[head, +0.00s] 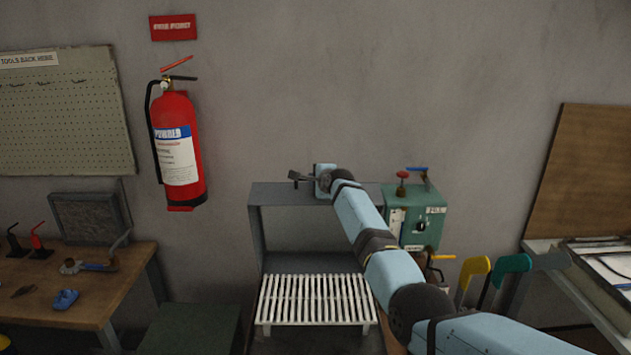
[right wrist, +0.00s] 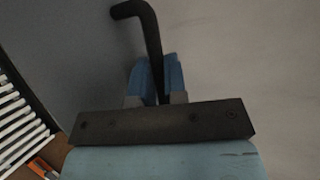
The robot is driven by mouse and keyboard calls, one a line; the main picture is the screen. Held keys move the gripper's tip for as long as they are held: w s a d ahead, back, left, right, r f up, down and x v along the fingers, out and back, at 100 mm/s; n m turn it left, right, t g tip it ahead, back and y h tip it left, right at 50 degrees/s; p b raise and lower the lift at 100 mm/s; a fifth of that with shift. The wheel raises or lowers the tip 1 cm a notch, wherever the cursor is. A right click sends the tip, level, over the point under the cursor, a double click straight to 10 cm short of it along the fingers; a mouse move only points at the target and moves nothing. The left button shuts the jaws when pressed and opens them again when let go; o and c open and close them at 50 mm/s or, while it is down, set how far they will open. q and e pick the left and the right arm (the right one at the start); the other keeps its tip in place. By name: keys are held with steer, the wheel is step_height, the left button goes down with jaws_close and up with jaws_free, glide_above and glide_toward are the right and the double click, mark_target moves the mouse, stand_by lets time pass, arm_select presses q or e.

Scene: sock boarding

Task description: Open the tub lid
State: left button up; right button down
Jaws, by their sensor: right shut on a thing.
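A grey box-like metal body (head: 275,197), which I take for the tub, stands against the back wall. I cannot clearly tell which panel is its lid. My right arm reaches across to its top edge. My right gripper (head: 304,178) is there, shut on a dark handle; in the right wrist view the black, bent handle (right wrist: 148,30) lies between the blue fingers of the gripper (right wrist: 155,77). A plain grey panel (right wrist: 70,55) lies left of the handle in that view. My left gripper is not in view.
A white slatted rack (head: 315,300) lies in front of the grey body. A green box (head: 424,212) with a red knob stands to its right, partly behind my arm. A workbench (head: 95,285) with tools is at the left; another table (head: 560,247) is at the right.

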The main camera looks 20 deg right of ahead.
steer(key=c, duration=1.5)
jaws_free()
steer(key=shift+f, duration=0.15)
steer(key=shift+o, duration=0.2)
steer(key=shift+s, duration=0.15)
steer(key=b+v, duration=0.1)
steer(key=v, duration=1.2)
steer(key=shift+s, duration=0.35)
steer(key=shift+o, duration=0.4)
